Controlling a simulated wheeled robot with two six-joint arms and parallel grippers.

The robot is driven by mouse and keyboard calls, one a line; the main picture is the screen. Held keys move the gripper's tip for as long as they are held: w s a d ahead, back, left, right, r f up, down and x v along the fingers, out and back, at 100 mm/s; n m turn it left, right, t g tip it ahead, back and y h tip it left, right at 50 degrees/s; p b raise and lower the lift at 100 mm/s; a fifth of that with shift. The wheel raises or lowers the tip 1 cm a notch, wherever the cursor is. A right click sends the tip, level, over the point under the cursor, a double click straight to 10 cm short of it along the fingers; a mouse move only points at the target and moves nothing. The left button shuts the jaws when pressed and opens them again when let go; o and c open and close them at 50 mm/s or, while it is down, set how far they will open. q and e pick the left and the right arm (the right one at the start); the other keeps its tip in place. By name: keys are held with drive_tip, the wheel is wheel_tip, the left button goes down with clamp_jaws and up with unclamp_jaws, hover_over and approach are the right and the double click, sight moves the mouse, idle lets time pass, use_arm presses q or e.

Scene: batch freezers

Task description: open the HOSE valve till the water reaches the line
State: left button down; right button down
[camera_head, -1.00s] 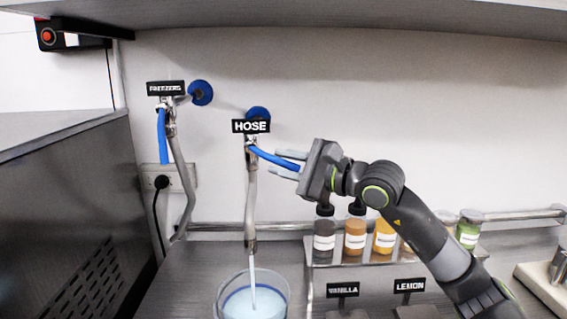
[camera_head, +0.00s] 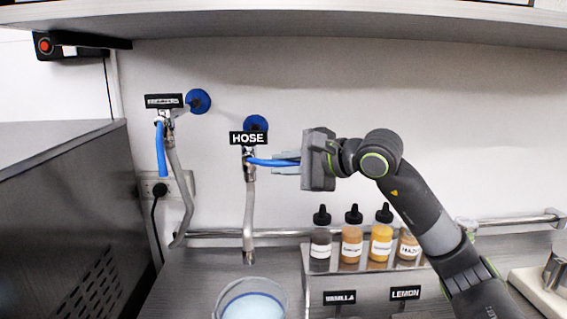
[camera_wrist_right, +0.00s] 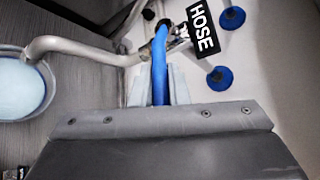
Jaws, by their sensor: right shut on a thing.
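The HOSE valve has a black sign (camera_head: 248,138) above it and a long blue lever (camera_head: 262,161), which points right and is close to level. My right gripper (camera_head: 287,163) is shut on the lever's outer part. In the right wrist view the blue lever (camera_wrist_right: 160,75) runs between the fingers. A grey hose (camera_head: 249,210) hangs from the valve, and no stream shows at its end. Below it a clear container (camera_head: 284,296) holds pale blue water (camera_head: 254,308); a darker blue ring shows around the water. I cannot tell the exact level against the line. My left gripper is not in view.
A second valve with a blue lever (camera_head: 160,150) and its own hose is on the wall to the left. Several sauce bottles (camera_head: 352,240) stand on a rack to the right, under my right arm. A shelf (camera_head: 330,30) overhangs the top.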

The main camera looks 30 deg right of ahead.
drive_tip(key=shift+r+g, duration=0.25)
drive_tip(key=shift+g, duration=0.05)
drive_tip(key=c, duration=1.4)
unclamp_jaws()
